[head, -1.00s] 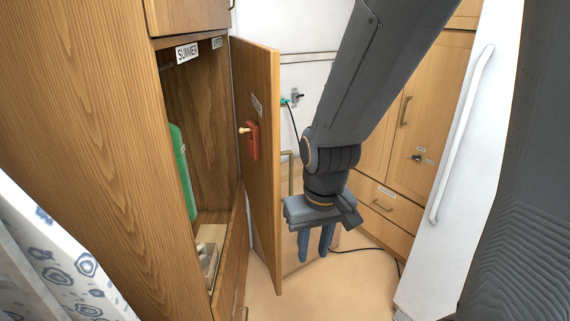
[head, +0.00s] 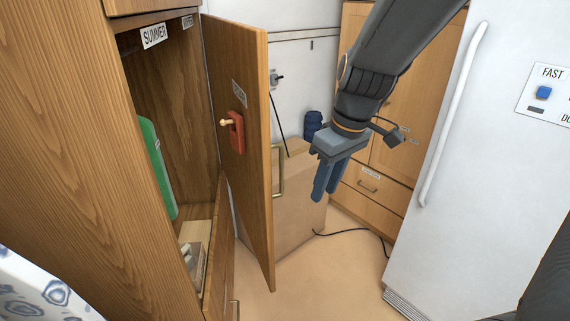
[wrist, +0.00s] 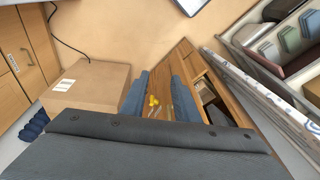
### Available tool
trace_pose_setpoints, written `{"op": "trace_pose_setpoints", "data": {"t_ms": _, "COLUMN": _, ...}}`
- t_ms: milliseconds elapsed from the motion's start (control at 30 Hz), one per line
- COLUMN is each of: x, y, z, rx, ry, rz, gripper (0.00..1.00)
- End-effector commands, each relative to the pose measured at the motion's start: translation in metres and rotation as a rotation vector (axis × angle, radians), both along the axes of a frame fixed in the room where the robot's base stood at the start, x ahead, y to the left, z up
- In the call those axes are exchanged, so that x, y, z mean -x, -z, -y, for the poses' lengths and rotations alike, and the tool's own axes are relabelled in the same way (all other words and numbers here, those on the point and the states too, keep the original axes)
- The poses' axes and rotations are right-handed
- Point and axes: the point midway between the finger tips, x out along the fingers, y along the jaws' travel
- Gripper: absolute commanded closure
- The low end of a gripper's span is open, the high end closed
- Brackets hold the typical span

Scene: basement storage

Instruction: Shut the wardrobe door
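The wardrobe (head: 60,110) stands at the left in the head view. Its wooden door (head: 248,190) hangs open toward me, with a red latch block (head: 237,132) on its inner face. A brass handle (head: 278,171) shows at its outer side. My gripper (head: 325,192) points down to the right of the door, apart from it in the picture. In the wrist view my gripper's fingers (wrist: 159,96) are spread, with nothing held. Brown wood and a small yellow part (wrist: 153,101) show between them; I cannot tell which part that is.
A cardboard box (head: 298,215) stands behind the door; it also shows in the wrist view (wrist: 90,86). A white fridge-like cabinet (head: 455,150) is at the right, wooden cupboards (head: 365,188) at the back. A black cable (head: 350,232) lies on the floor. Floor in front is clear.

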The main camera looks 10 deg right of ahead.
Motion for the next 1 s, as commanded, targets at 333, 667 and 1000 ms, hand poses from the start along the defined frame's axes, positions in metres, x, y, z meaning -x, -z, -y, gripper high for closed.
{"op": "trace_pose_setpoints", "data": {"t_ms": 333, "x": -0.049, "y": -0.077, "z": -0.055, "rx": -0.117, "ry": -0.550, "rz": 0.145, "gripper": 0.72}}
{"op": "trace_pose_setpoints", "data": {"t_ms": 667, "x": -0.056, "y": -0.068, "z": -0.071, "rx": -0.135, "ry": -0.635, "rz": 0.171, "gripper": 0.72}}
{"op": "trace_pose_setpoints", "data": {"t_ms": 1000, "x": -0.062, "y": -0.025, "z": -0.088, "rx": -0.134, "ry": -0.633, "rz": 0.173, "gripper": 0.72}}
